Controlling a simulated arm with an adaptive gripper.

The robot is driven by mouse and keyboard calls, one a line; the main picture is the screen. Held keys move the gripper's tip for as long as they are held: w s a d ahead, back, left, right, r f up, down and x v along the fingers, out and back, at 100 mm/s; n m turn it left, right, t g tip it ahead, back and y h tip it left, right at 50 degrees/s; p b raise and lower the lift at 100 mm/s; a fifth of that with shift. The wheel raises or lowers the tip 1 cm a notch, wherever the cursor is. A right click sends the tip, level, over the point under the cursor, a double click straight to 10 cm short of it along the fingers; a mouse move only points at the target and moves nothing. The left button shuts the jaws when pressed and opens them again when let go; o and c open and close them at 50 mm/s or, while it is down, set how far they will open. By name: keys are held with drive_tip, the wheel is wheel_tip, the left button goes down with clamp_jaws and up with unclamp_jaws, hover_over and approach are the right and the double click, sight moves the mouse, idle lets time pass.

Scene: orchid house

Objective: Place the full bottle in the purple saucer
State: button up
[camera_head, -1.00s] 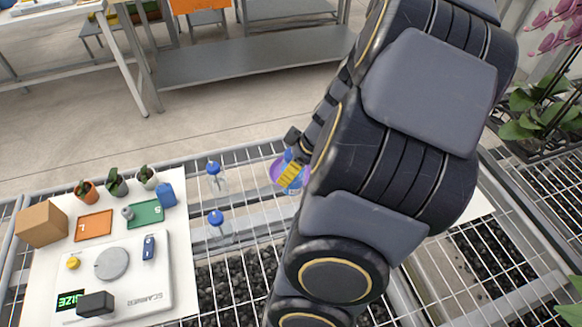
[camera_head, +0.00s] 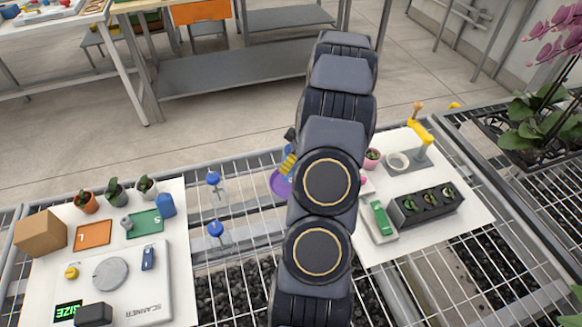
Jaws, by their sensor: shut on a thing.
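The purple saucer (camera_head: 279,184) sits on the wire bench top between the two white boards, its right side hidden by my arm. My gripper (camera_head: 288,164) is at the saucer's upper right, mostly behind my arm, with only a yellow and dark part showing. It is shut on a bottle, of which little more than a bit of blue shows. Its fill, and whether it touches the saucer, cannot be seen. Two clear bottles with blue caps stand left of the saucer, a far one (camera_head: 215,197) and a near one (camera_head: 217,241); both look empty.
The left white board holds small pots, a box (camera_head: 40,233), orange and green trays, a blue container (camera_head: 166,204) and a scanner (camera_head: 135,280). The right board holds a black planter (camera_head: 425,207), a green-topped device (camera_head: 381,219) and a yellow-topped stand (camera_head: 420,137). Orchids stand far right.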

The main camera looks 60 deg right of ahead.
drive_tip(key=shift+d+f, duration=0.1)
drive_tip(key=shift+f, duration=1.5)
drive_tip(key=shift+f, duration=0.1)
drive_tip(key=o, duration=1.1)
